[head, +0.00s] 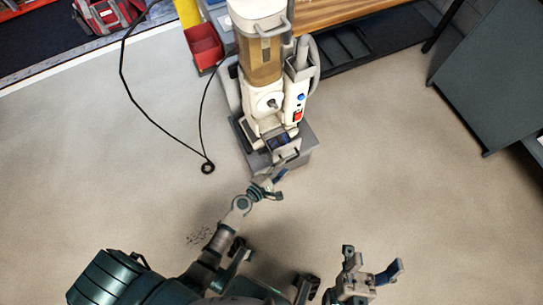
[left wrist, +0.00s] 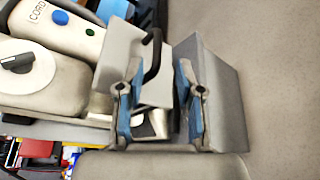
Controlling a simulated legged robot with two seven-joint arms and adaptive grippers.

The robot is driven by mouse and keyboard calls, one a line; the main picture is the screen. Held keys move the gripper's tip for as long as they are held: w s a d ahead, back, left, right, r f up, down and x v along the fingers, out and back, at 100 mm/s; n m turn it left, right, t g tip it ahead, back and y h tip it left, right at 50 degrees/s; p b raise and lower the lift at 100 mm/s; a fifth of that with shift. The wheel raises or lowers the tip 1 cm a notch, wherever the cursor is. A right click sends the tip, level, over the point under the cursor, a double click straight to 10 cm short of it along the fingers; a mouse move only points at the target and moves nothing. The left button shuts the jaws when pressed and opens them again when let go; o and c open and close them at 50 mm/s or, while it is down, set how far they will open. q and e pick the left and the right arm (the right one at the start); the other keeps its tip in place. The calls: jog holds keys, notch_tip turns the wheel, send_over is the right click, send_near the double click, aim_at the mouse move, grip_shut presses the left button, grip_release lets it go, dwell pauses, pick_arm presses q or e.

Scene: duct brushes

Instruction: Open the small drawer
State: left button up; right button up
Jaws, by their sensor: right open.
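The small drawer (left wrist: 152,84) is a light grey front with a black bar handle (left wrist: 154,56) in the left wrist view. In the head view it sits low at the front of the cream machine, partly hidden by my left gripper (head: 270,183). In the left wrist view the left gripper (left wrist: 159,90) is open. Its blue-padded fingers are spread apart, with the grey front and handle showing between them. I cannot tell whether the fingers touch the handle. My right gripper (head: 371,272) is open and empty, low over the floor at right, away from the machine.
The cream machine (head: 265,100) stands on a grey base with a clear brown-tinted tank on top. A black cord (head: 123,75) loops over the floor at left. A red bin (head: 204,46) and wooden bench (head: 340,12) stand behind. A dark cabinet (head: 490,85) is at right. The floor between is clear.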

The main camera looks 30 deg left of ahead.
pick_arm(q)
jog(key=v, duration=0.7)
jog(key=shift+s, duration=0.15)
